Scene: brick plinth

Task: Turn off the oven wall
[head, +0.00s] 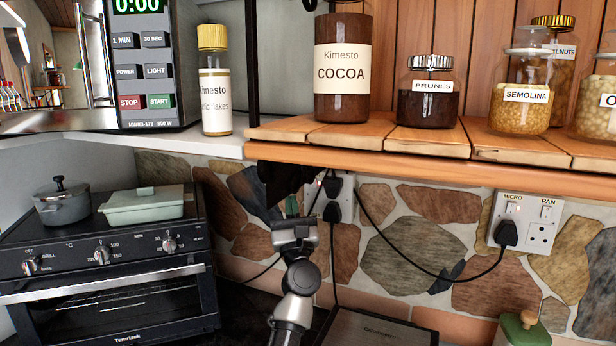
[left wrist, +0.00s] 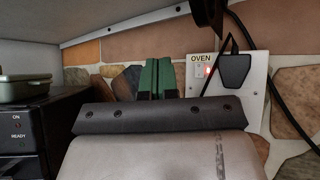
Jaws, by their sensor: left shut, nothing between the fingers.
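The oven wall socket (left wrist: 253,98) shows in the left wrist view as a white plate marked OVEN. Its small switch (left wrist: 208,71) glows red, and a black plug (left wrist: 235,72) sits in it on the right. In the head view the socket plate (head: 344,205) is partly hidden behind my left arm and cables. My left gripper (head: 292,206) is under the shelf, close to the stone wall and left of the socket. In the left wrist view its green fingers (left wrist: 158,78) are together and empty, a little left of the switch. My right gripper is in neither view.
The wooden shelf (head: 430,158) with jars overhangs the wall. A black mini oven (head: 120,315) carries a grey pot (head: 62,208) and a pale green dish (head: 145,206). Another socket plate (head: 527,222), marked MICRO and PAN, is at right. Black cables hang across the wall.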

